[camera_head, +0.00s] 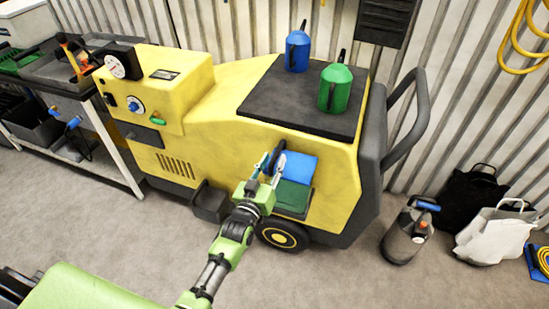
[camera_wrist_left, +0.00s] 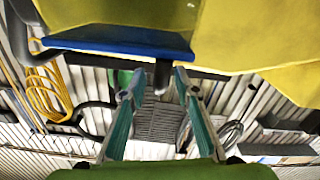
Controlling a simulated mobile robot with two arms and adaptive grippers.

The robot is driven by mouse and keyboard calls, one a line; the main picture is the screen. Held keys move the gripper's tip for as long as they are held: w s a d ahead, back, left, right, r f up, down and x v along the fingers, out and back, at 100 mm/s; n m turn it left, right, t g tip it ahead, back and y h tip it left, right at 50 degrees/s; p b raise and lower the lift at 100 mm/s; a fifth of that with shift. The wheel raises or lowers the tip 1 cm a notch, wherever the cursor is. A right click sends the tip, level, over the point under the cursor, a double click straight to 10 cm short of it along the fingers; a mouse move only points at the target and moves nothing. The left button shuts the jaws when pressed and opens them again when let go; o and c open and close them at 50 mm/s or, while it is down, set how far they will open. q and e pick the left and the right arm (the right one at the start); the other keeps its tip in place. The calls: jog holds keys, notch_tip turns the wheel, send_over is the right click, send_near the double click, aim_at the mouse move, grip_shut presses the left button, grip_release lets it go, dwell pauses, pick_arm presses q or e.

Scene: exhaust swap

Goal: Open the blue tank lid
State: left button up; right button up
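The blue tank lid (camera_head: 295,168) is on the side of the yellow machine, above a green lid (camera_head: 292,196). It looks closed, though my gripper covers its left edge. My left gripper (camera_head: 272,162) is at that left edge. In the left wrist view, the blue lid (camera_wrist_left: 118,41) is at the top. My two fingers (camera_wrist_left: 160,80) stand apart there, with a small dark stub (camera_wrist_left: 162,76) showing between their tips. I cannot tell whether they touch it. My right gripper is not in view.
The yellow machine (camera_head: 230,120) has a blue can (camera_head: 297,52) and a green can (camera_head: 335,90) on its dark top. A cart (camera_head: 105,140) stands at left. A grey canister (camera_head: 405,238) and bags (camera_head: 492,238) stand on the floor at right. The front floor is clear.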

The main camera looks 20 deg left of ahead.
pick_arm(q)
jog(key=shift+w+d, duration=0.1)
jog(key=shift+w, duration=0.8)
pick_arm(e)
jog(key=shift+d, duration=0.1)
pick_arm(q)
grip_shut()
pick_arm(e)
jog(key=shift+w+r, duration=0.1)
